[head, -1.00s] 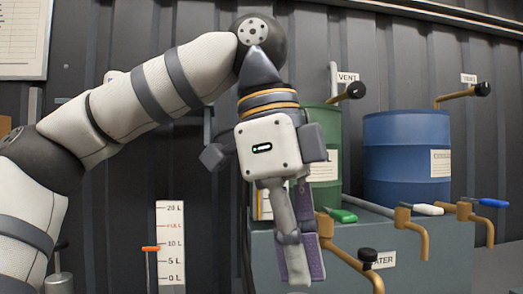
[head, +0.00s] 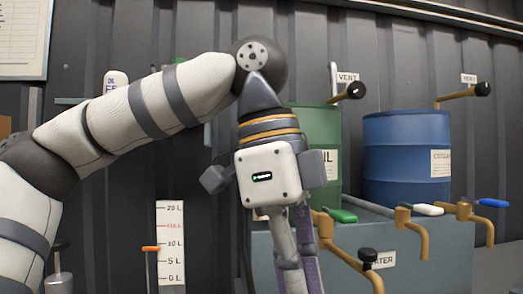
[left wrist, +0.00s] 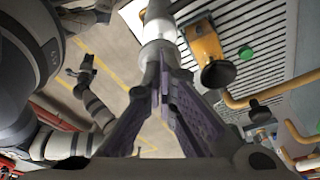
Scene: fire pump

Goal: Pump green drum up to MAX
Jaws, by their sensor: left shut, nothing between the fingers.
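The green drum (head: 318,130) stands behind my left gripper in the head view, its left side and part of its label hidden. A white gauge board (head: 170,243) marked 0 L to 20 L, with a red line of text, stands at lower left. A red-orange pointer (head: 151,249) sits beside it, between the 5 L and 10 L marks. My left gripper (head: 303,286) points down in front of the grey tank, shut and empty. In the left wrist view its fingers (left wrist: 163,70) overlap a white cylinder (left wrist: 157,22); contact is unclear. My right gripper (left wrist: 86,68) appears small there, its jaws unclear.
A blue drum (head: 407,160) stands at right. The grey tank (head: 450,255) carries brass taps with green (head: 342,215), white (head: 427,209) and blue (head: 493,202) handles. A brass pipe with a black knob (head: 368,255) projects forward, right of my left gripper.

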